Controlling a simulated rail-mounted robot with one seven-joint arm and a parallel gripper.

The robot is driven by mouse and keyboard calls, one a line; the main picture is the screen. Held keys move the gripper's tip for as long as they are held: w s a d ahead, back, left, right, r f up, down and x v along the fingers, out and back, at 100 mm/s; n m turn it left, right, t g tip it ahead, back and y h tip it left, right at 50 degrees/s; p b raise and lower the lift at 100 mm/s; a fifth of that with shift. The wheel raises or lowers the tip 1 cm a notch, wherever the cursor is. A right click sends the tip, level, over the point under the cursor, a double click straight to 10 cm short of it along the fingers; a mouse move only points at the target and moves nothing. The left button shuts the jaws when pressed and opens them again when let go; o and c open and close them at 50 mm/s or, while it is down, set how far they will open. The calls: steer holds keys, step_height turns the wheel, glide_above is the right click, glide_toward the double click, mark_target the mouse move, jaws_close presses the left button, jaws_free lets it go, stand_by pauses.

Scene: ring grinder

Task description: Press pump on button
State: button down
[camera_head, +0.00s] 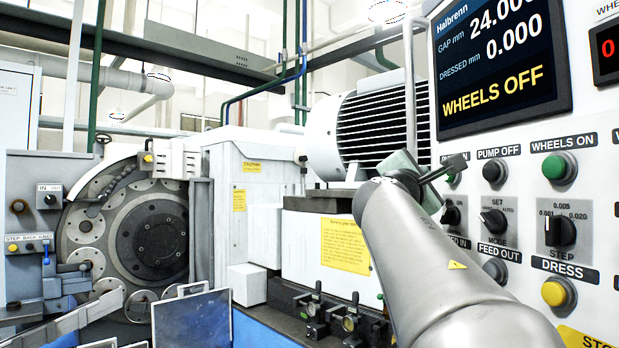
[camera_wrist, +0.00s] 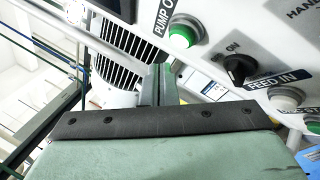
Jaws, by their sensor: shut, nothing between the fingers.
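The pump on button is green. In the wrist view it (camera_wrist: 184,36) sits below a label reading "PUMP O", with the rest cut off. In the head view the button (camera_head: 452,180) is partly hidden behind my gripper (camera_head: 458,163). My gripper is shut and empty, close in front of the control panel (camera_head: 520,215). In the wrist view the shut fingers (camera_wrist: 158,72) point toward the panel, just left of and below the green button. I see a gap in the picture between fingertips and button; contact is not visible.
The pump off button (camera_head: 494,172) is black and right of pump on. The green wheels on button (camera_head: 559,167) is farther right. A selector knob (camera_wrist: 237,68) and feed in button (camera_wrist: 286,98) lie below. The screen (camera_head: 500,60) reads "WHEELS OFF". A vertical rail (camera_head: 409,90) stands left of the panel.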

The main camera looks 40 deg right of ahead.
steer(key=shift+w+a, duration=0.35)
steer(key=shift+a, duration=0.4)
steer(key=shift+w+a, duration=0.3)
steer(key=shift+a, duration=0.4)
steer(key=w+a+f+m+y, duration=0.1)
steer(key=w+a+f+y, duration=0.3)
steer(key=f, duration=0.7)
steer(key=w+a+f+m+y, duration=0.1)
steer(key=a+f+m+y, duration=0.3)
steer(key=f, duration=0.6)
steer(key=w+a+f+n+y, duration=0.1)
steer(key=w+a+f+y, duration=0.2)
steer(key=a+f, duration=0.55)
steer(key=s+a+f+m+g+y, duration=0.2)
steer(key=s+a+f+y, duration=0.1)
steer(key=s+a+f, duration=0.2)
steer(key=s+a+f+m+g+y, duration=0.2)
steer(key=s+a+f, duration=0.3)
steer(key=a+f, duration=0.4)
steer(key=s+a+f+m+g+y, duration=0.1)
steer(key=s+a+f, duration=0.4)
steer(key=f, duration=0.9)
steer(key=a+g+y, duration=0.1)
steer(key=a+y, duration=0.1)
steer(key=shift+s+m+y, duration=0.3)
steer(key=shift+s+m, duration=0.1)
